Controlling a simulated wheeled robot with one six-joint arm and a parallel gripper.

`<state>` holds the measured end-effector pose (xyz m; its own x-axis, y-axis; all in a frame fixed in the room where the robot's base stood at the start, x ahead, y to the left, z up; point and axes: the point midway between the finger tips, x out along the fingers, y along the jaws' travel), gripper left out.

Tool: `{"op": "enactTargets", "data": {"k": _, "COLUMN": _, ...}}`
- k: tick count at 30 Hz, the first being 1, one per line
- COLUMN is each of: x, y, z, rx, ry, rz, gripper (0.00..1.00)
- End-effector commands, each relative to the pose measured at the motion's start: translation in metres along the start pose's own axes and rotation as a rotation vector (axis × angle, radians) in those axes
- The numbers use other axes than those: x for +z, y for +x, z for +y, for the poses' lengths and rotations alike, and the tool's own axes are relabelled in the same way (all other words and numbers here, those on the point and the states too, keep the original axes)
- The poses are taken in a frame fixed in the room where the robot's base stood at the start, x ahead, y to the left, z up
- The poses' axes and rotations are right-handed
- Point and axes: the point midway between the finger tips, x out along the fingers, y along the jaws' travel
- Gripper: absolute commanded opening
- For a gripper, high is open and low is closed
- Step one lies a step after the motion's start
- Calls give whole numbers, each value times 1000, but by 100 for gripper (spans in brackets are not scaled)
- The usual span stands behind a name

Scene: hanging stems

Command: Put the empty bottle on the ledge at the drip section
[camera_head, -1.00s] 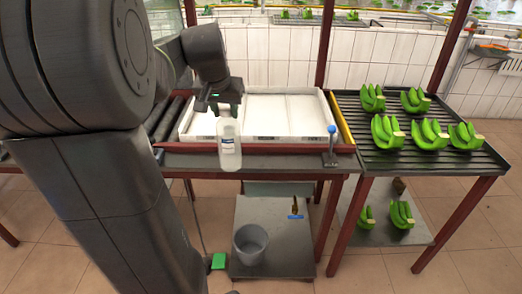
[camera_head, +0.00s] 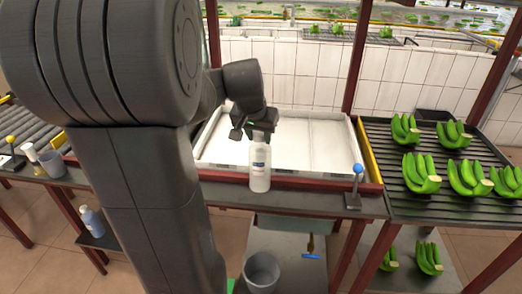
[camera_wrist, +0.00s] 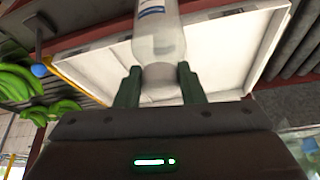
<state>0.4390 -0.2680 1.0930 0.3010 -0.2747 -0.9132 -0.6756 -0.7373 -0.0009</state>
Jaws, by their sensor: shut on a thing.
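My gripper (camera_head: 258,125) is shut on a pale, translucent bottle (camera_head: 261,170) with a blue-and-white label. The bottle hangs upright below the gripper, in front of the white tray and the reddish rail. In the wrist view the fingers (camera_wrist: 160,80) close on the bottle's neck, and its body (camera_wrist: 158,40) extends away from them. A narrow dark ledge (camera_head: 310,200) runs along the front of the tray table. The slatted dark rack (camera_head: 400,205) stands to its right. I cannot tell which surface is the drip section's ledge.
Green banana hands (camera_head: 420,175) lie on the rack. A blue-knobbed lever (camera_head: 357,180) stands on the ledge's right part. A grey bucket (camera_head: 262,272) is below. At left are a grey cup (camera_head: 52,164), a yellow-knobbed lever (camera_head: 11,145) and another bottle (camera_head: 91,221) on a low shelf.

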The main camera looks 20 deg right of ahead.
Motion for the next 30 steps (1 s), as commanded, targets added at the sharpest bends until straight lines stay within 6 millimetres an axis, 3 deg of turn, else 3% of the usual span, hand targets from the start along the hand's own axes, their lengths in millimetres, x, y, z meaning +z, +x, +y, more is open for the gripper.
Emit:
{"op": "enactTargets", "data": {"k": 9, "x": 16, "y": 34, "z": 0, "rx": 1, "ry": -1, "rz": -1, "gripper": 0}}
{"op": "enactTargets", "data": {"k": 20, "x": 17, "y": 38, "z": 0, "rx": 0, "ry": -1, "rz": 1, "gripper": 0}}
{"op": "enactTargets", "data": {"k": 21, "x": 17, "y": 38, "z": 0, "rx": 0, "ry": -1, "rz": 1, "gripper": 39}}
{"op": "enactTargets", "data": {"k": 24, "x": 17, "y": 37, "z": 0, "rx": 0, "ry": -1, "rz": 0, "gripper": 57}}
{"op": "enactTargets", "data": {"k": 30, "x": 17, "y": 37, "z": 0, "rx": 0, "ry": -1, "rz": 0, "gripper": 57}}
